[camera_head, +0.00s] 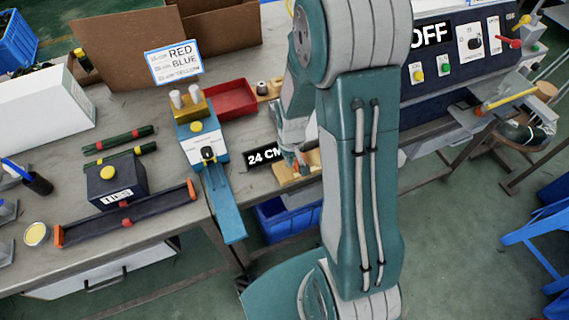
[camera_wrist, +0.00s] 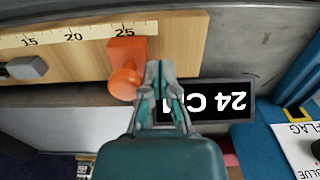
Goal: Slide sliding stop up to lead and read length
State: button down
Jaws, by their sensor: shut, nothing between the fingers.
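The orange sliding stop (camera_wrist: 127,62) with its round knob sits on a wooden measuring board (camera_wrist: 182,45), at about the 25 mark of the pale ruler scale (camera_wrist: 72,36). My gripper (camera_wrist: 160,68) is shut and empty, its fingertips just right of the stop in the wrist view. I cannot tell whether they touch it. A black sign (camera_wrist: 232,101) reads "24 CM" upside down there. In the head view my gripper (camera_head: 297,164) is low at the board (camera_head: 284,174), beside the sign (camera_head: 263,154), and my arm hides much of the board. I cannot make out a lead on the board.
A grey block (camera_wrist: 25,68) sits on the board at the left in the wrist view. In the head view, a blue machine (camera_head: 203,145) and a red tray (camera_head: 232,98) stand left of my arm. A blue bin (camera_head: 283,219) is below the table edge.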

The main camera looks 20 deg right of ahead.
jog(key=shift+d, duration=4.4)
jog(key=shift+a, duration=0.25)
jog(key=shift+a, duration=0.5)
notch_tip(320, 180, up, 7)
jog(key=s+a+r+t, duration=0.2)
jog(key=s+a+r, duration=0.4)
jog(key=r, duration=0.4)
jog(key=s+a+r+t, duration=0.3)
jog(key=s+a+r, duration=0.4)
jog(key=r, duration=0.4)
jog(key=shift+s+r+t, duration=0.3)
jog(key=shift+s, duration=0.3)
